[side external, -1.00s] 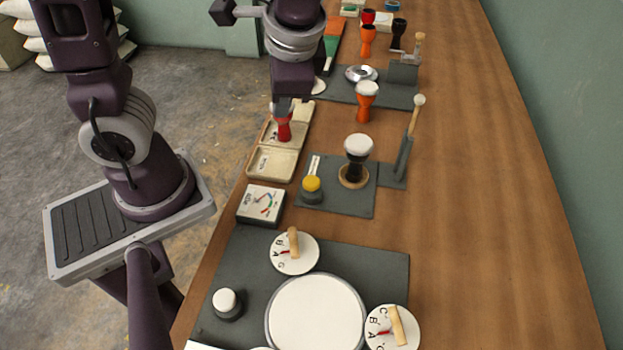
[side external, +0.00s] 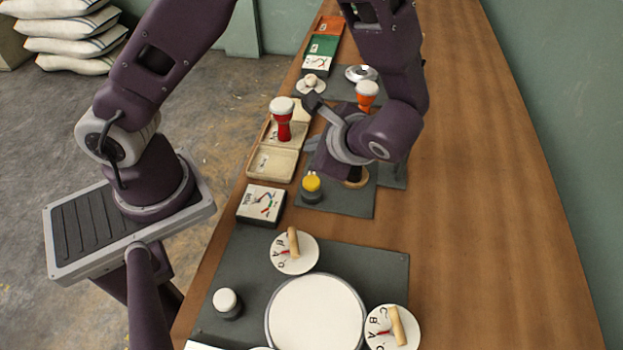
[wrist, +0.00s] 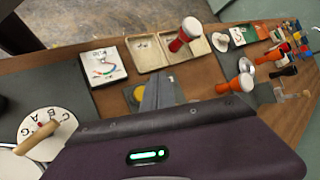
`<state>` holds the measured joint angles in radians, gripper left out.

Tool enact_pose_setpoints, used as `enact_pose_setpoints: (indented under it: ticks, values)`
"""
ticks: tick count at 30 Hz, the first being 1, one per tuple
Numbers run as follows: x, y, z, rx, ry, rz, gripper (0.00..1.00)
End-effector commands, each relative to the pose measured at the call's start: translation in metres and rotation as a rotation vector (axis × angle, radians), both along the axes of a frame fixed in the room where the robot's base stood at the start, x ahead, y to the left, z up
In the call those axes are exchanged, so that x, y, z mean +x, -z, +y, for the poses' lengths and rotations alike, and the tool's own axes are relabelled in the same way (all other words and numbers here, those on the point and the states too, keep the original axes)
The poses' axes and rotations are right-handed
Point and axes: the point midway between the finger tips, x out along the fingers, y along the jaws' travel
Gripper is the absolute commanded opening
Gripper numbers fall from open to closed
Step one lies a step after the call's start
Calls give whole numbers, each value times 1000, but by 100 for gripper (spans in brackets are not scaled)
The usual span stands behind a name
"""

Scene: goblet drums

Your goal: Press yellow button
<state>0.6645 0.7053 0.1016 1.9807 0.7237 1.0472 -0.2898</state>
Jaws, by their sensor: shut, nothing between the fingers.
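The yellow button (side external: 312,183) sits on a dark round base on a grey mat (side external: 348,200). My gripper hangs just behind and above it in the side view, with its fingertips hard to make out there. In the wrist view, the grey fingers of my gripper (wrist: 158,88) are together and empty. They overlap the right part of the yellow button (wrist: 136,95) in that view. I cannot tell whether they touch it.
A red drum with a white head (side external: 283,118) stands in a two-part beige tray (side external: 272,163). A dial box (side external: 262,204) lies nearer. My arm hides the mat's black drum. An orange drum (side external: 366,95) stands behind. The table's right side (side external: 490,200) is clear.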

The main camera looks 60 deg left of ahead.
Motion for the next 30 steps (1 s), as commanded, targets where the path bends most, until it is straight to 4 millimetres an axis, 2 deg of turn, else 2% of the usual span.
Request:
enact_pose_setpoints:
  ticks: [6,13,18,30]
  values:
    - [-1,33,1,2,0,3,0]
    - [0,59,1,2,0,2,0]
    - [0,66,0,-1,0,0,0]
    - [0,66,0,-1,-1,1,0]
